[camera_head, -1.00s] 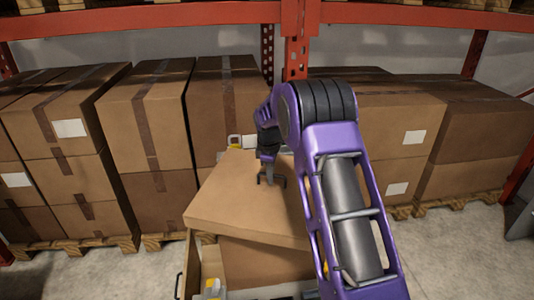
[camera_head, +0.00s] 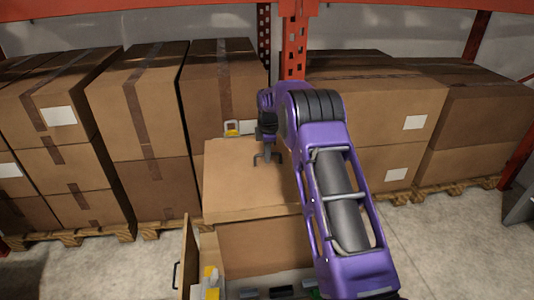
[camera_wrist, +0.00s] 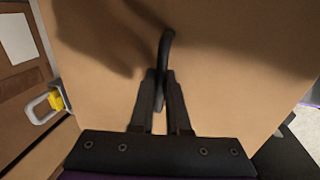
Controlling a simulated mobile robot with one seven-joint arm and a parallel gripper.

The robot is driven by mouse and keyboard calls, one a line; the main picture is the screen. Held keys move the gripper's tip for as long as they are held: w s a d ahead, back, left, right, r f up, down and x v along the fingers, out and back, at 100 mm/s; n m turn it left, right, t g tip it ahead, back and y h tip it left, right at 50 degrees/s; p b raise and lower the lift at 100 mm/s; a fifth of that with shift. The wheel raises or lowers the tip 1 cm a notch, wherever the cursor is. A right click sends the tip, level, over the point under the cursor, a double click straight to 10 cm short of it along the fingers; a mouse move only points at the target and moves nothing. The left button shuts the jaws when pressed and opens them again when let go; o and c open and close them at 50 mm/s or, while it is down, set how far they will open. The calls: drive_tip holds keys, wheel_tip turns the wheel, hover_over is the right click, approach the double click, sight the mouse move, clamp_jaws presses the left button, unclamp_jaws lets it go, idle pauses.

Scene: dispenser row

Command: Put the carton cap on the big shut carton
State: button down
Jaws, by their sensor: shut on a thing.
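The carton cap (camera_head: 235,185) is a flat, wide brown board with a dark handle. My gripper (camera_head: 267,157) is shut on this handle from above. In the wrist view my gripper's fingers (camera_wrist: 160,92) pinch the dark handle (camera_wrist: 167,45), and the cap's brown top (camera_wrist: 235,60) fills most of the picture. A brown carton (camera_head: 262,245) shows in front of and below the cap; it seems to be the big shut carton. Its top is hidden, so I cannot tell whether the cap touches it. My arm hides the cap's right side.
An upright brown panel with a dark handle (camera_head: 187,258) stands at left. A yellow and grey item (camera_head: 210,277) and several small dark items lie at the front. Another yellow-and-white item (camera_head: 232,128) is behind the cap. Stacked cartons (camera_head: 140,105) and a red rack post (camera_head: 294,50) stand behind.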

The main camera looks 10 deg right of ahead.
drive_tip(key=shift+f+b, duration=2.15)
drive_tip(key=shift+f, duration=1.95)
drive_tip(key=c, duration=0.8)
unclamp_jaws()
drive_tip(key=s+r, duration=0.1)
drive_tip(key=r, duration=0.4)
drive_tip(key=s+r+p, duration=0.1)
drive_tip(key=r, duration=0.5)
drive_tip(key=s+r, duration=0.1)
drive_tip(key=r, duration=0.5)
drive_tip(key=shift+s+p, duration=0.2)
drive_tip(key=shift+p, duration=0.2)
